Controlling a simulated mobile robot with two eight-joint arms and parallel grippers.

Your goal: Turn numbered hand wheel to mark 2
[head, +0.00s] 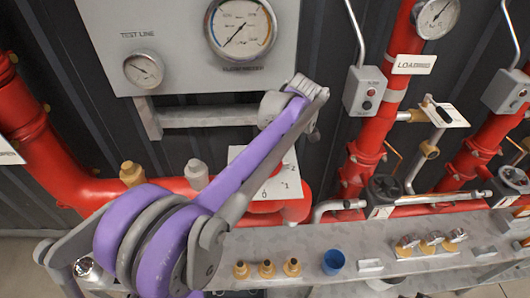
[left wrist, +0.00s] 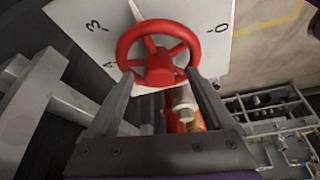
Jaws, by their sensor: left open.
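The red hand wheel (left wrist: 158,66) shows in the left wrist view in front of a white number plate (left wrist: 205,50). A "3" is at the plate's left and a "0" at its right. A pale mark on the wheel's upper part points up between them. My right gripper is in neither view.
A gauge panel (head: 180,60) stands above the wheel. Red pipes (head: 385,100) rise to the right, with a small switch box (head: 365,92). A grey ledge (head: 400,268) below carries brass fittings (head: 266,268) and a blue cup (head: 333,262).

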